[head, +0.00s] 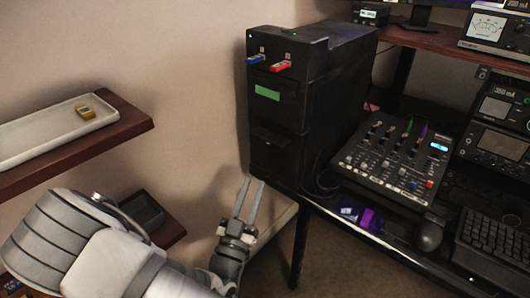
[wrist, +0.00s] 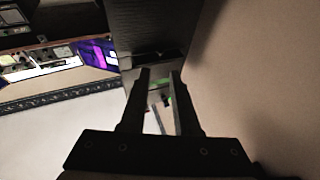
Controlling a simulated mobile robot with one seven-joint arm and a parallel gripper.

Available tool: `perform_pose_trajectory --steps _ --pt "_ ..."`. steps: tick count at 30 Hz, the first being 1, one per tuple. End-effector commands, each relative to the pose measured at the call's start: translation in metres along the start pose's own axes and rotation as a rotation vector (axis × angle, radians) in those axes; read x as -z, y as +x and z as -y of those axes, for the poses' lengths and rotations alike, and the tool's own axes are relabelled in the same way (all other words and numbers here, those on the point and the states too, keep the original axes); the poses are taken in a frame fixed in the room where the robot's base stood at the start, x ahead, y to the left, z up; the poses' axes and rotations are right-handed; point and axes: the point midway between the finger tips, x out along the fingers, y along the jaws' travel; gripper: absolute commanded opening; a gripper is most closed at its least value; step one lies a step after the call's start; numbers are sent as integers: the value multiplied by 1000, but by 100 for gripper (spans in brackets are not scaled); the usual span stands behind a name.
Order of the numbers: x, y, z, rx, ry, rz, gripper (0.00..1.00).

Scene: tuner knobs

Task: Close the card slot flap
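A tall black tower unit (head: 275,165) stands at the left end of the desk. On its front, below a green panel (head: 267,92), a dark flap (head: 270,137) sticks out like a small ledge, so it looks open. My gripper (head: 252,183) is below and in front of the tower, fingers pointing up and apart, with nothing visibly held. In the wrist view, my gripper (wrist: 160,75) shows two dark fingers with a gap, and a dark ridged surface lies beyond them. The flap cannot be made out there.
A blue stick (head: 256,59) and a red stick (head: 281,66) protrude from the tower's upper front. An audio mixer (head: 395,160) sits on the desk to the right. A wooden shelf (head: 135,127) with a white tray (head: 45,137) is at left. Bare wall lies between shelf and tower.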

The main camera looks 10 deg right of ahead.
Motion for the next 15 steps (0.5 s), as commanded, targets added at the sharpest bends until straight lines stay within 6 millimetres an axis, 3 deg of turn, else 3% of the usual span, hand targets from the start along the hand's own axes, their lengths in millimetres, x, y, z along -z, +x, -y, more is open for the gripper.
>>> perform_pose_trajectory --steps 9,15 --pt "0 70 0 -3 3 -1 30" --pt "-1 99 0 -2 2 0 30"
